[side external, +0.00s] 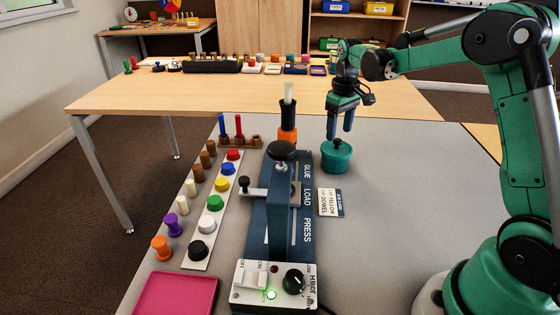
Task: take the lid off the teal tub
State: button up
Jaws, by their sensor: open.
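The teal tub (336,160) stands upright on the grey table, right of the dark blue press. Its teal lid (338,145) sits on top with a small knob at its middle. My gripper (339,137) is above the tub, pointing down, with its two blue fingers open. The fingertips are close to the lid's knob, about either side of it. I cannot tell whether they touch the lid.
The dark blue press (281,210) with its black knob stands left of the tub. An orange and black holder (288,122) stands close by at the back left. A small card (330,203) lies in front of the tub. A pink tray (175,293) lies at front left. Grey table right of the tub is clear.

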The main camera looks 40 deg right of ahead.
aim_at(337, 145)
jog(key=shift+f, duration=1.35)
grip_shut()
jog(key=shift+r, duration=0.15)
